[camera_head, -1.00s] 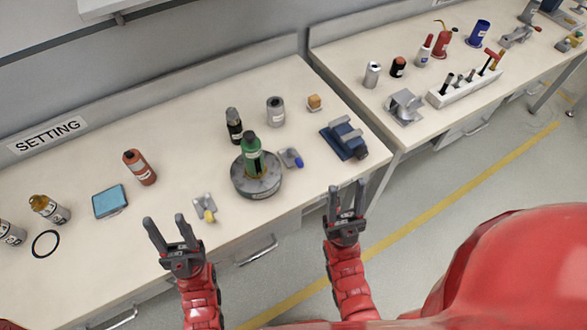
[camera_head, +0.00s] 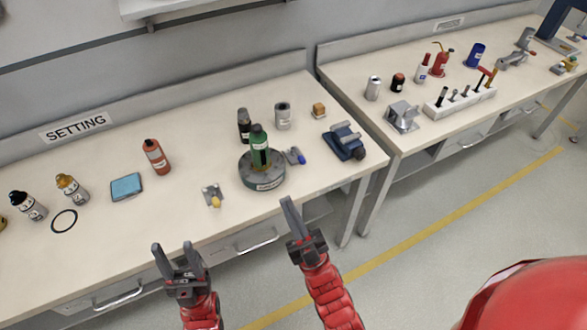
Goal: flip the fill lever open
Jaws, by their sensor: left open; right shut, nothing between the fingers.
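A round grey fixture (camera_head: 262,171) stands on the left bench with a green bottle (camera_head: 260,148) upright on it. A small lever with a blue tip (camera_head: 297,157) is at the fixture's right side. A small grey bracket (camera_head: 211,192) with a yellow-tipped lever (camera_head: 215,202) sits left of the fixture near the front edge. I cannot tell which one is the fill lever. My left gripper (camera_head: 172,245) is open and empty, in front of the bench and below the yellow tip. My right gripper (camera_head: 287,203) is shut and empty, just in front of the fixture, apart from both levers.
A dark bottle (camera_head: 244,125), grey can (camera_head: 282,116) and orange block (camera_head: 319,110) stand behind the fixture. A blue vise-like block (camera_head: 345,142) is to the right. A red bottle (camera_head: 156,157) and blue pad (camera_head: 126,187) are left. A second bench (camera_head: 420,150) adjoins at right.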

